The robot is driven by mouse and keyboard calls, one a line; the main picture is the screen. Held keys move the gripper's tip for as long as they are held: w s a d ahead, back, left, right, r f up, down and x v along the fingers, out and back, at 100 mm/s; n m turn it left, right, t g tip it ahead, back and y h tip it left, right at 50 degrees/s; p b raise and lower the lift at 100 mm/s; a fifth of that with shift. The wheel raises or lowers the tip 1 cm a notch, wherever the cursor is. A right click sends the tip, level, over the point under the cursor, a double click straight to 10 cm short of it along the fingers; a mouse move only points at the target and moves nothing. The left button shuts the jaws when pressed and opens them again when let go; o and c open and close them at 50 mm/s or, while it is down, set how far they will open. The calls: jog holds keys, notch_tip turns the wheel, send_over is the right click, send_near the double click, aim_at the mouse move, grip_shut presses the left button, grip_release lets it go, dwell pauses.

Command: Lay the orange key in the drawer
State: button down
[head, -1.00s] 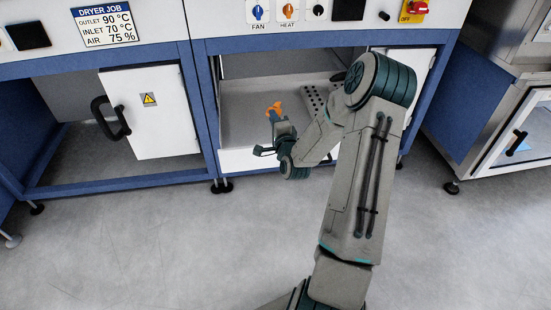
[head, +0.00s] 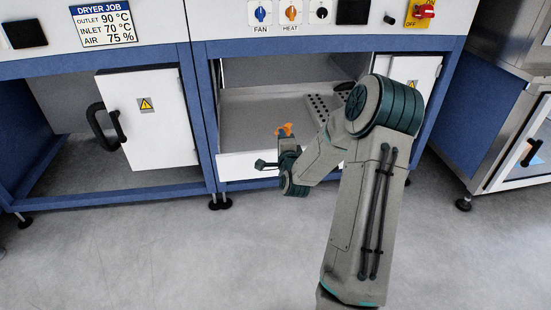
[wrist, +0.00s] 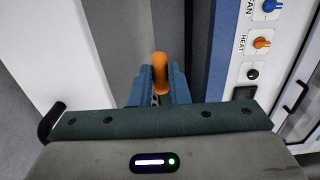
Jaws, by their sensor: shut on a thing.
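The orange key (head: 284,129) is held in my gripper (head: 287,144). In the wrist view the key (wrist: 160,66) stands between the two blue fingers of my gripper (wrist: 158,90), which are shut on it. The drawer (head: 250,110) is pulled out in the middle bay of the blue-framed machine. It has a grey floor and a white front (head: 240,166). In the head view my gripper and the key appear over the drawer's front part. I cannot tell their height above it. My arm hides the drawer's right front.
A white door with a black handle (head: 147,118) stands to the left. A control panel (head: 300,14) is above. The drawer's left and middle floor looks clear.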

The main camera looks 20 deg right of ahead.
jog(key=shift+a+f+b, duration=0.3)
jog(key=shift+a+f, duration=0.15)
jog(key=shift+f, duration=0.45)
jog(key=shift+a+f+b, duration=0.35)
jog(key=shift+a+f, duration=0.05)
jog(key=shift+f, duration=0.55)
jog(key=shift+a+f+b, duration=0.3)
jog(key=shift+a+f, duration=0.15)
jog(key=shift+f, duration=0.45)
jog(key=shift+f, duration=0.2)
jog(key=c, duration=1.4)
grip_release()
